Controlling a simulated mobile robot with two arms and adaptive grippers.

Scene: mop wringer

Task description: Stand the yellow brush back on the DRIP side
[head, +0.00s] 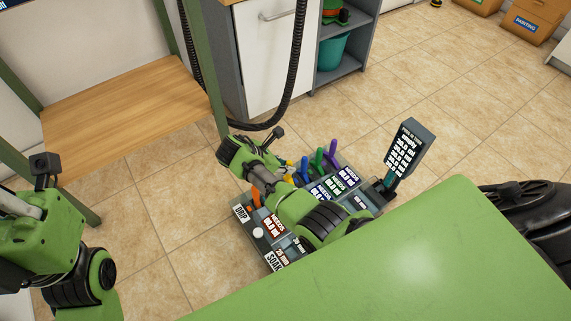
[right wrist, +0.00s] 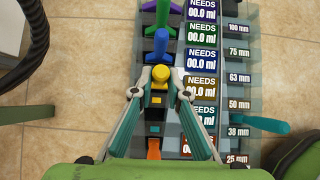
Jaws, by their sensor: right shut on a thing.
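The yellow brush (right wrist: 160,77) is between the fingertips of my right gripper (right wrist: 161,91) in the right wrist view. That gripper is shut on it, over the brush row beside the NEEDS labels. A little yellow also shows beside my right gripper (head: 277,174) in the head view. The station (head: 257,232) has a DRIP sign (head: 240,213) at its left corner and a SOAK sign (head: 274,261) at its near edge. I cannot tell whether the brush's lower end touches the station. My left arm is at the left; its fingers cannot be made out.
Blue (right wrist: 160,46), green (right wrist: 165,12) and orange (right wrist: 153,148) brushes stand in the same row; a purple one (head: 334,146) is at the far end. A teal lever (right wrist: 262,123) sticks out on the right. A sign board (head: 403,150) stands behind it. Tiled floor surrounds the station.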

